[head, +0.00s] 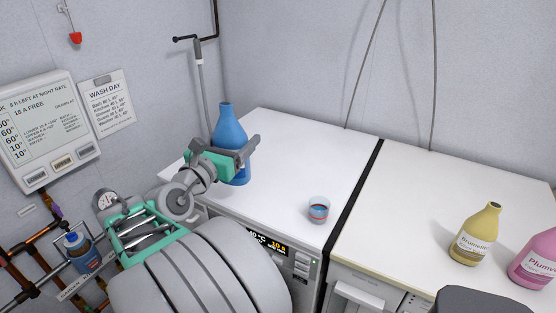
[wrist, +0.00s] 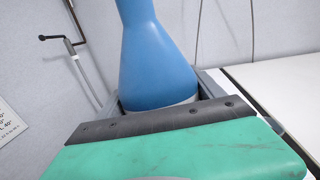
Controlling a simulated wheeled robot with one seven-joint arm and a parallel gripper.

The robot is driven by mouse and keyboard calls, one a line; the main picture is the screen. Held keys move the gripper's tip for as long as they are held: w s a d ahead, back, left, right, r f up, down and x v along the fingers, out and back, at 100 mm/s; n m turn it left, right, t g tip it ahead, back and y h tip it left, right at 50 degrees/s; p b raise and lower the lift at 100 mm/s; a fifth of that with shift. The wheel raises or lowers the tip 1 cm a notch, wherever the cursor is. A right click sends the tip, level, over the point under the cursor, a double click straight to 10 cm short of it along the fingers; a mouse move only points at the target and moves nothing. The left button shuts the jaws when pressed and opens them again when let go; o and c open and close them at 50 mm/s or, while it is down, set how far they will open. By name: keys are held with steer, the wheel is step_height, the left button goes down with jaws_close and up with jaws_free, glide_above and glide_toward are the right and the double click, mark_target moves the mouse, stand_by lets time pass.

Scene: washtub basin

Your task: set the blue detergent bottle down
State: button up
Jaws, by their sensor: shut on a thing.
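The blue detergent bottle (head: 230,125) is upright at the back left of the white washing machine top. It also shows in the wrist view (wrist: 155,60), rising from between the jaws. My gripper (head: 242,155) is shut around the bottle's body from the front. In the head view the bottle's lower end shows just below the jaws, at or close above the machine top. I cannot tell whether its base touches the surface. The wrist view hides the base behind the gripper.
A yellow bottle (head: 475,236) and a pink bottle (head: 535,258) stand on the right-hand top (head: 440,190). A pipe (head: 201,85) runs up the wall behind the blue bottle.

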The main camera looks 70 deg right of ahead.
steer(key=s+d+r+m+g, duration=0.1)
steer(key=s+d+m+g, duration=0.15)
steer(key=s, duration=0.55)
steer(key=w+d+f+b, duration=0.3)
steer(key=w+d+f, duration=0.4)
steer(key=d+f, duration=0.5)
steer(key=shift+w+f+g+y, duration=0.3)
steer(key=shift+w+g, duration=0.1)
steer(key=shift+g, duration=0.05)
steer(key=shift+f, duration=0.15)
steer(key=o, duration=2.1)
steer(key=shift+f, duration=0.15)
